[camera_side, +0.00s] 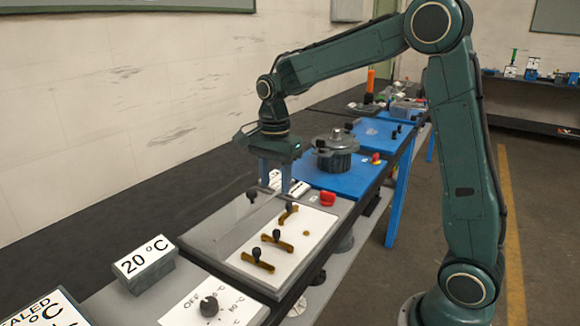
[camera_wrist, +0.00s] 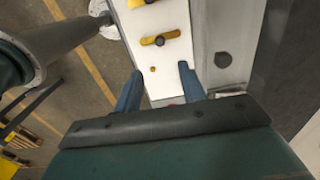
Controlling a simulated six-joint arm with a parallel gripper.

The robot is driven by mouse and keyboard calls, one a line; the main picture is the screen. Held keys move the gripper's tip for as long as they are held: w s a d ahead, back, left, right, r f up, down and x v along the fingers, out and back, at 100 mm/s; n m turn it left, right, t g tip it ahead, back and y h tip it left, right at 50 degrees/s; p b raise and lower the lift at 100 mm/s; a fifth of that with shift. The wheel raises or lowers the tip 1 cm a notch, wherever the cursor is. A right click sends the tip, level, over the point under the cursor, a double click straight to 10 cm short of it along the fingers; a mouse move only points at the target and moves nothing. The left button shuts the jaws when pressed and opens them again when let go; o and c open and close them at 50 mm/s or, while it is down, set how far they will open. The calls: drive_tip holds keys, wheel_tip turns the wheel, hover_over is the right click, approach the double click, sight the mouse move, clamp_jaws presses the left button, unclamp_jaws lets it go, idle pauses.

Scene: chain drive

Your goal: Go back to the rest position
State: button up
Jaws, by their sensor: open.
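My gripper (camera_side: 274,176) hangs from my green arm above the workbench, fingers pointing down. Its two blue fingers stand apart with nothing between them. In the wrist view my gripper (camera_wrist: 160,84) is open over the end of a white panel (camera_wrist: 160,60). In the side view the white panel (camera_side: 282,262) carries several brown pieces with black knobs, such as the nearest one (camera_side: 257,260). In the wrist view a yellow-brown piece (camera_wrist: 160,39) lies beyond the fingertips, apart from them.
A blue plate (camera_side: 345,178) with a grey metal pot-like part (camera_side: 334,152) lies behind my gripper. A red knob (camera_side: 327,198) sits near the bench edge. A "20 °C" box (camera_side: 146,264) and a dial panel (camera_side: 212,302) are in front. Space above the bench is free.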

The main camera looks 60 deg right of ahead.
drive_tip(key=s+a+r+n+t, duration=0.1)
drive_tip(key=s+r+n+t, duration=0.1)
drive_tip(key=s+n, duration=0.4)
drive_tip(key=s+a+r+n+t, duration=0.1)
drive_tip(key=s+a+r+n, duration=0.1)
drive_tip(key=s+n, duration=0.4)
drive_tip(key=s+a+r+n+t, duration=0.2)
drive_tip(key=s+n, duration=0.4)
drive_tip(key=s, duration=0.5)
drive_tip(key=shift+a+t, duration=0.25)
drive_tip(key=shift+t, duration=0.05)
